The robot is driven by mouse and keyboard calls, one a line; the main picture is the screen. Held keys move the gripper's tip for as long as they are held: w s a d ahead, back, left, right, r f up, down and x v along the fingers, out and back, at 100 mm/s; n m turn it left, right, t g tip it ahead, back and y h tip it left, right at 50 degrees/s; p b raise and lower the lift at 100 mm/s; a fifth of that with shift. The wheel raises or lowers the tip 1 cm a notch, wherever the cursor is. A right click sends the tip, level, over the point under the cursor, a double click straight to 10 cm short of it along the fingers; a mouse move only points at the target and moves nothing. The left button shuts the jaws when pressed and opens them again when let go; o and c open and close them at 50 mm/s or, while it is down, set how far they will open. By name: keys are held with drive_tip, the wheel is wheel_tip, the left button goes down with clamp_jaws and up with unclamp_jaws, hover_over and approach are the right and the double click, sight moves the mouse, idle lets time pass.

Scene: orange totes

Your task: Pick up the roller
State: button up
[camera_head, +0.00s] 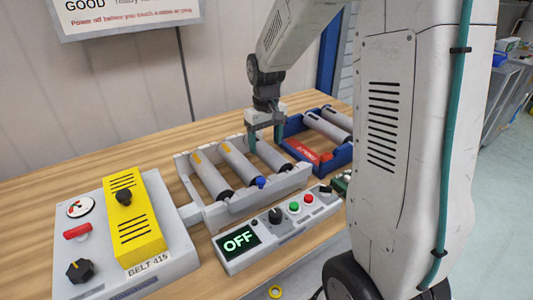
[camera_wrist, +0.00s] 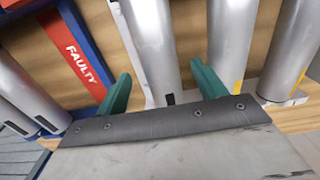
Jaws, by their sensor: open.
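Three silver rollers lie side by side in a grey frame (camera_head: 225,207) on the table. The rightmost roller (camera_head: 274,157) has no yellow mark that I can see. The middle roller (camera_head: 240,163) and left roller (camera_head: 210,174) have yellow marks at their far ends, and a blue piece shows at the middle one's near end. My gripper (camera_head: 266,144) is open over the far end of the rightmost roller. In the wrist view that roller (camera_wrist: 151,45) lies between the two green fingers (camera_wrist: 160,75), and the middle roller (camera_wrist: 231,40) is outside them. I cannot tell how deep the fingertips reach.
A blue tray (camera_head: 337,162) with a red FAULTY label (camera_wrist: 75,50) holds other rollers, right of the frame. A control box (camera_head: 275,224) reading OFF stands in front. A grey box with a yellow cover (camera_head: 133,217) is at left. A sign (camera_head: 125,15) hangs behind.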

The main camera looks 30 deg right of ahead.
sight(266, 146)
wheel_tip(266, 146, down, 3)
drive_tip(key=shift+f, duration=0.15)
drive_tip(key=c, duration=1.4)
drive_tip(key=shift+o, duration=0.3)
wheel_tip(266, 146, up, 10)
drive_tip(key=shift+r, duration=0.1)
